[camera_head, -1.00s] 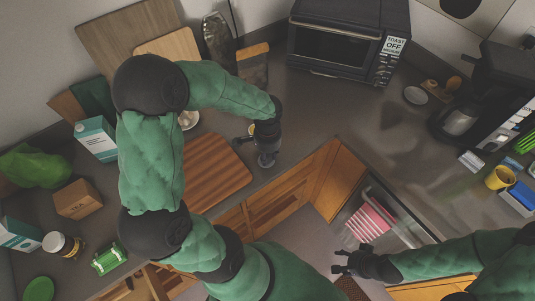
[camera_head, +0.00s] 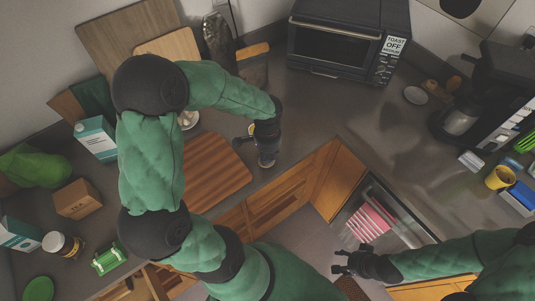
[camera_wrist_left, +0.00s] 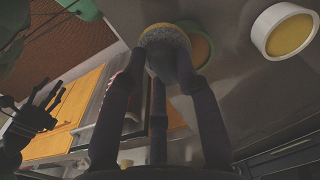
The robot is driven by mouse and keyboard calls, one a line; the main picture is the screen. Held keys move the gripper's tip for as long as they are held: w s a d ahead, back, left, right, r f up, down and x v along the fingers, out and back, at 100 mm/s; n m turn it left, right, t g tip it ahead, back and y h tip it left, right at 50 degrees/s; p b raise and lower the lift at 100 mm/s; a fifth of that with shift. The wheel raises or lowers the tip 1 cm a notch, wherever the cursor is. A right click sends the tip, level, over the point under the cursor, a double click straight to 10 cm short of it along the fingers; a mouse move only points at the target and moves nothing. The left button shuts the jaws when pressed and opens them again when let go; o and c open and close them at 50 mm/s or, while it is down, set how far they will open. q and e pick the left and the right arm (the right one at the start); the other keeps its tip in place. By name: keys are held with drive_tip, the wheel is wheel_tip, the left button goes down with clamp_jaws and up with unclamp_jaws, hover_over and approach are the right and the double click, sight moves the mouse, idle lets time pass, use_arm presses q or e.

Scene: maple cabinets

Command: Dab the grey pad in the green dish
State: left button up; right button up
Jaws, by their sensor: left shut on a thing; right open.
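My left gripper (camera_head: 267,160) is low over the counter, right of the striped wooden board. In the left wrist view its fingers (camera_wrist_left: 165,75) are shut on a round grey pad (camera_wrist_left: 166,42). Just behind the pad a round dish with an orange-brown inside (camera_wrist_left: 200,46) shows in part; its rim looks dull green. I cannot tell whether the pad touches it. A white dish with yellow contents (camera_wrist_left: 285,32) stands to the right, apart from the pad. My right gripper (camera_head: 342,263) is open and empty near the pink striped cloth; it also shows in the left wrist view (camera_wrist_left: 40,112).
The striped board (camera_head: 215,170) lies left of my left gripper. A toaster oven (camera_head: 340,45) stands behind, and a coffee maker (camera_head: 463,118) at right. A yellow mug (camera_head: 499,178) is near the right edge. The counter between the oven and the cloth (camera_head: 370,219) is clear.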

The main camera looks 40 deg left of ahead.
sight(268, 156)
use_arm(q)
drive_tip(key=shift+r+p, duration=2.7)
drive_tip(key=shift+r, duration=0.85)
drive_tip(key=shift+f, duration=0.1)
